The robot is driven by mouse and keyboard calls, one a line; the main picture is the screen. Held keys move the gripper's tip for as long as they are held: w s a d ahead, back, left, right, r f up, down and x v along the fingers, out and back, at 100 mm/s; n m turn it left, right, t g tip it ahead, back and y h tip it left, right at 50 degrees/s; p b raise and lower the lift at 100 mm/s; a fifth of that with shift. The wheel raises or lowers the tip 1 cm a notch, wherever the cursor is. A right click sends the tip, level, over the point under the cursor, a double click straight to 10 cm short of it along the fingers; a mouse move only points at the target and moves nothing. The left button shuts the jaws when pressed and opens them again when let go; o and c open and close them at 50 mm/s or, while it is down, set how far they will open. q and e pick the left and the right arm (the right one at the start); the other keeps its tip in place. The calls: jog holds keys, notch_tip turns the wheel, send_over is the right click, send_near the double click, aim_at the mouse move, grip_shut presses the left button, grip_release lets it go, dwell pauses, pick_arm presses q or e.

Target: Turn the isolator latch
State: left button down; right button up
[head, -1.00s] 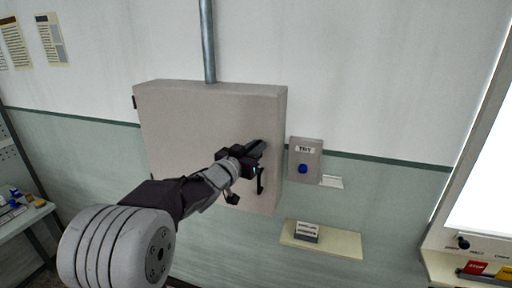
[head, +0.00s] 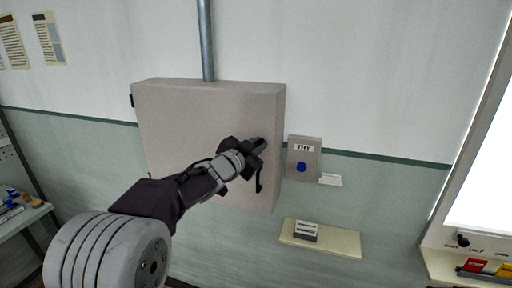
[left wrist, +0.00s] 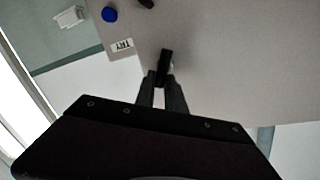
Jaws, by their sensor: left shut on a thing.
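The isolator box is a grey wall cabinet (head: 190,115) in the middle of the head view. Its latch, a small black handle, shows in the left wrist view (left wrist: 165,66) between my fingertips. My left gripper (head: 257,146) reaches the right part of the cabinet's front. It is shut on the latch, as the left wrist view (left wrist: 163,82) also shows. In the head view the gripper largely hides the latch. Another black part (left wrist: 147,3) sits at the top edge of the left wrist view. My right gripper is not in view.
A grey TRY box (head: 304,158) with a blue button (head: 301,167) is on the wall right of the cabinet. Below it, a small shelf (head: 340,243) holds a block (head: 306,231). A conduit (head: 206,40) rises from the cabinet. A bright panel (head: 485,170) stands at the right.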

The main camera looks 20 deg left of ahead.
pick_arm(q)
jog(key=shift+d+f+m+g+y+b, duration=0.15)
jog(key=shift+m+y+b, duration=0.5)
jog(key=shift+m, duration=1.05)
jog(key=shift+d+f+m+g+y+b, duration=0.1)
jog(key=shift+d+f+m+y+b, duration=0.2)
jog(key=shift+m+b, duration=1.1)
jog(key=shift+d+f+m+g+y+b, duration=0.15)
jog(key=shift+m+y+b, duration=0.35)
jog(key=shift+m, duration=1.5)
jog(key=c, duration=1.4)
grip_release()
jog(key=p+v, duration=0.1)
jog(key=v, duration=0.8)
